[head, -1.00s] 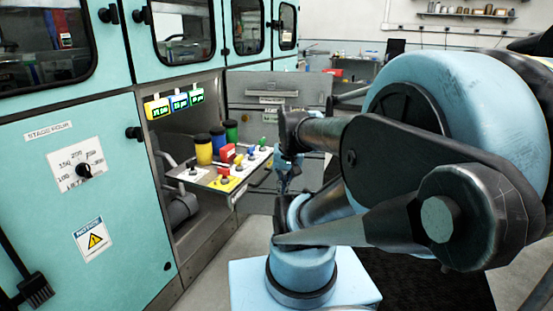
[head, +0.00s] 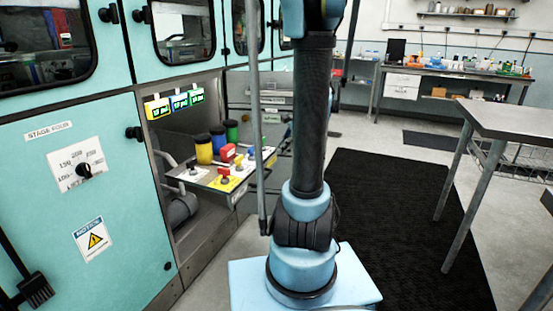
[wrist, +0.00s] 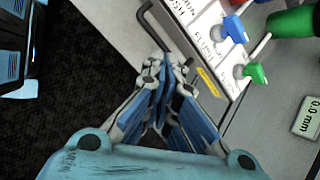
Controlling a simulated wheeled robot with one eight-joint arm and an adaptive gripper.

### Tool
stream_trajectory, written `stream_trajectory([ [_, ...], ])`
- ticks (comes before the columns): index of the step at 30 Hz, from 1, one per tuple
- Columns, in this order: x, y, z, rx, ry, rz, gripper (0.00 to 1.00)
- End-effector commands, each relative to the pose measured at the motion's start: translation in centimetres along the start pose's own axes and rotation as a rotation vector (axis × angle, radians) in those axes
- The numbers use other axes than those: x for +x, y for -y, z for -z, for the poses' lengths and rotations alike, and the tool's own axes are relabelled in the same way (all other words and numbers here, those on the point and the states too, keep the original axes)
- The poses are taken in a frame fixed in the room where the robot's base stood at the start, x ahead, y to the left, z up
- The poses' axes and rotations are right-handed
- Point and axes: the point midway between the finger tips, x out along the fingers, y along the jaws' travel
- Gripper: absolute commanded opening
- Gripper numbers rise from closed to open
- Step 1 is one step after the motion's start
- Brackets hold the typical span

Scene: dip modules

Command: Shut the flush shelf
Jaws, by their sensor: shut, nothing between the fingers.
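The flush shelf (head: 212,186) stands pulled out from the recess in the teal cabinet in the head view. It carries a yellow bottle, dark-capped bottles and coloured knobs. In the wrist view, part of the shelf (wrist: 205,18) shows at the upper right, with a FLUSH label, a blue knob (wrist: 232,28) and a green knob (wrist: 256,73). A dark bar handle (wrist: 146,22) shows along its edge. My gripper (wrist: 166,68) is shut and empty, its tips close to this handle and edge; contact cannot be told. My arm hides the gripper in the head view.
Green displays (head: 174,102) hang above the shelf. The teal cabinet (head: 95,180) stands at left. A grey table (head: 510,120) stands at right, and a workbench (head: 450,72) at the back. The floor with a black mat (head: 385,220) is clear.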

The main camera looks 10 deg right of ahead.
Motion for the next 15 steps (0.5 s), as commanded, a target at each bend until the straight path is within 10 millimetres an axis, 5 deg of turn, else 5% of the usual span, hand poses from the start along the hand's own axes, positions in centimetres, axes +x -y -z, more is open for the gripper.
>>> stream_trajectory([
  [6,0.8,4.4,4.7,0.275,0.081,0.056,0.0],
  [15,1.8,7.9,10.4,0.573,0.185,0.103,0.0],
])
